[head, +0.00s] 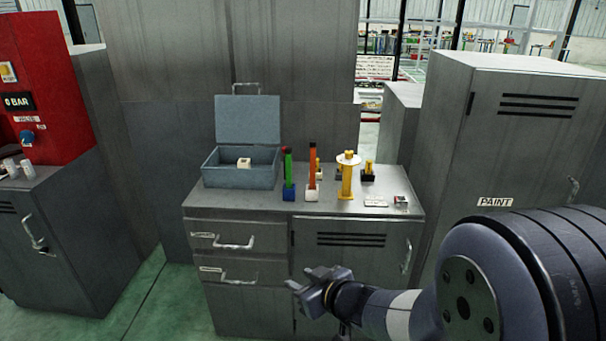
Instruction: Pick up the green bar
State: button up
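The green bar (288,168) stands upright in a small blue base (289,193) on top of the grey metal cabinet (240,205). A dark red tip shows at its upper end. My gripper (306,285) is in front of the cabinet, lower than its top and well apart from the green bar. Its fingers point left and look spread with nothing between them.
Right of the green bar stand an orange bar (312,160) in a white base, a yellow stand (347,178) and a small black-and-yellow item (368,171). An open blue-grey box (240,172) is to the left. A tall PAINT cabinet (510,130) stands at right.

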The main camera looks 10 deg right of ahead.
aim_at(288, 150)
jog(key=i+j+z, duration=0.25)
jog(key=z, duration=0.2)
jog(key=i+j+z, duration=0.2)
jog(key=j+z, duration=0.2)
jog(key=i+j+z, duration=0.1)
jog(key=j+z, duration=0.35)
jog(key=i+j, duration=0.15)
jog(key=j, duration=0.4)
jog(key=i+j+z, duration=0.1)
jog(key=j, duration=0.45)
jog(key=i+j, duration=0.1)
jog(key=j, duration=0.5)
jog(key=z, duration=0.05)
